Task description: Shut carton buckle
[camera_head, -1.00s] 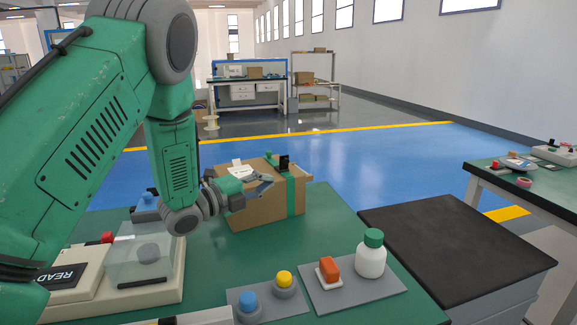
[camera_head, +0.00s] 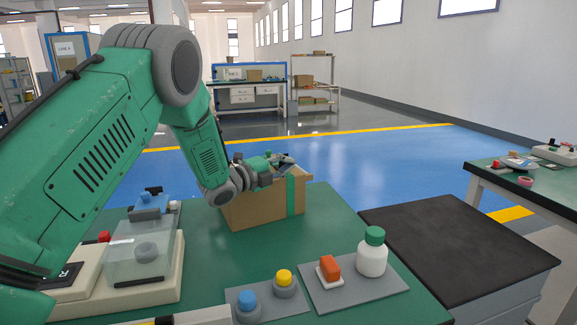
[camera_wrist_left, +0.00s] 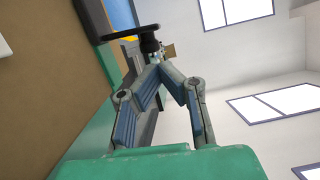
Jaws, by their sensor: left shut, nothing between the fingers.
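A brown carton (camera_head: 258,211) with a green vertical band (camera_head: 292,196) stands on the green table. My left gripper (camera_head: 288,160) is over the carton's top, near its right end, with its fingers closed together and nothing between them. The arm and gripper hide much of the carton's top.
A plate with a white bottle (camera_head: 372,259) and an orange block (camera_head: 330,265) lies in front of the carton, beside blue (camera_head: 248,298) and yellow (camera_head: 284,277) buttons. A clear-covered device (camera_head: 138,257) stands left. A black-topped stand (camera_head: 455,250) is at right.

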